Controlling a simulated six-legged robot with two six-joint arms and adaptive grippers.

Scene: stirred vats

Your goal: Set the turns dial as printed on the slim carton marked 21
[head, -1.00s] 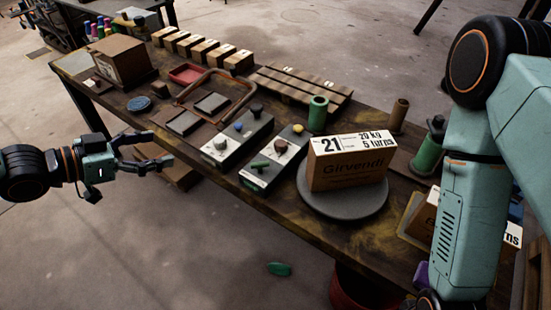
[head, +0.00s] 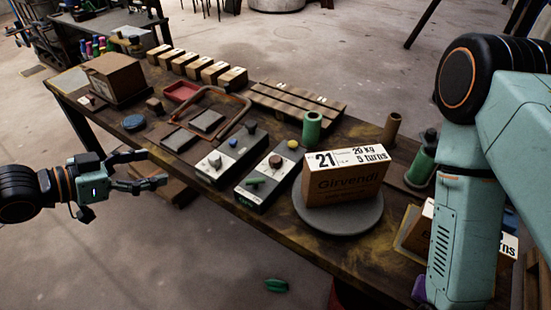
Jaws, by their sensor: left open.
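The slim carton marked 21 (head: 342,182) stands upright on a round grey turntable (head: 338,214). Its top label reads "21", a kg figure that is hard to read, and "5 turns"; its front reads "Girvendi". Left of it are two control boxes. The nearer box (head: 247,196) has a green lever, a brown knob (head: 275,161) and a yellow button. The other box (head: 207,171) has a grey knob (head: 215,160), a blue button and a dark knob. I cannot tell which is the turns dial. My left gripper (head: 157,168) is open and empty, left of the boxes, off the table edge. My right gripper is out of view.
My right arm covers the right side.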

